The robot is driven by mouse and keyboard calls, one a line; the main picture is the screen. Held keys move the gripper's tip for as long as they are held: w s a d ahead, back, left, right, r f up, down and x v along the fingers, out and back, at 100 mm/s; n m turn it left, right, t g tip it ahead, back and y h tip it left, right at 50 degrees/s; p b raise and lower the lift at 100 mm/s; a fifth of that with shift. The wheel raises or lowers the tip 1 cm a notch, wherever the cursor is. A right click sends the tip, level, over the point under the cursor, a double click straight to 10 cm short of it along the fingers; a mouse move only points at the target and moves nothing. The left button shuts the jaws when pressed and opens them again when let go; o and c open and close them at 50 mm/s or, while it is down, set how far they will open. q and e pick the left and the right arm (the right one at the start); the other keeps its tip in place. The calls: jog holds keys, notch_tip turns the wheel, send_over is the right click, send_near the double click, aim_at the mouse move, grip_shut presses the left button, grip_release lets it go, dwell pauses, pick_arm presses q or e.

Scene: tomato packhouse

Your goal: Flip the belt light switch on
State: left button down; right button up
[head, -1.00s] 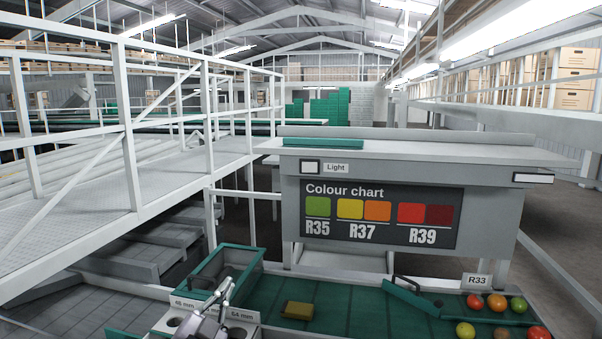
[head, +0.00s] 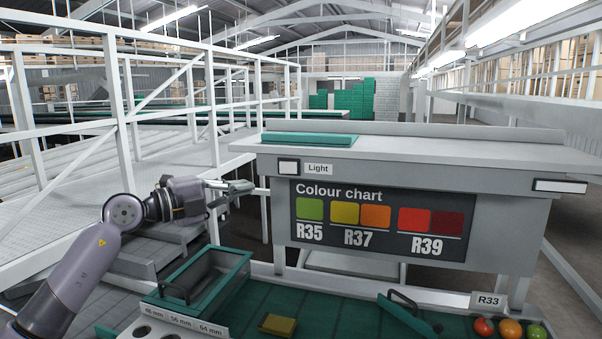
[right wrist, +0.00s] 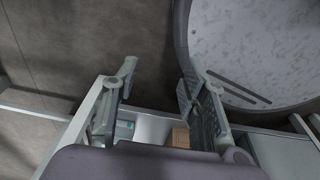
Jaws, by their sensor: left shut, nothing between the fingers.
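The light switch (head: 289,167) is a small white plate in a dark frame on the grey front of the bench, left of a "Light" label (head: 318,169). I cannot tell its on or off position. My left gripper (head: 243,187) is shut and empty. It points right, to the left of the switch and slightly lower in the picture, with a gap showing between them. My right gripper (right wrist: 156,82) shows only in the right wrist view, with its fingers apart and nothing between them.
A colour chart (head: 378,245) hangs below the switch. White railings (head: 122,100) stand at left.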

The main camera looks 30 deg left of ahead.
jog(key=s+a, duration=0.2)
jog(key=s, duration=0.5)
pick_arm(q)
jog(key=p, duration=0.8)
send_near(294, 170)
jog(key=d+x, duration=0.1)
jog(key=x, duration=0.3)
jog(key=shift+w+a, duration=0.3)
jog(key=shift+a, duration=0.1)
jog(key=shift+f, duration=0.1)
pick_arm(e)
notch_tip(294, 170, up, 8)
jog(key=w+d, duration=0.1)
jog(key=w, duration=0.2)
jog(key=shift+w+f, duration=0.1)
jog(key=shift+w, duration=0.05)
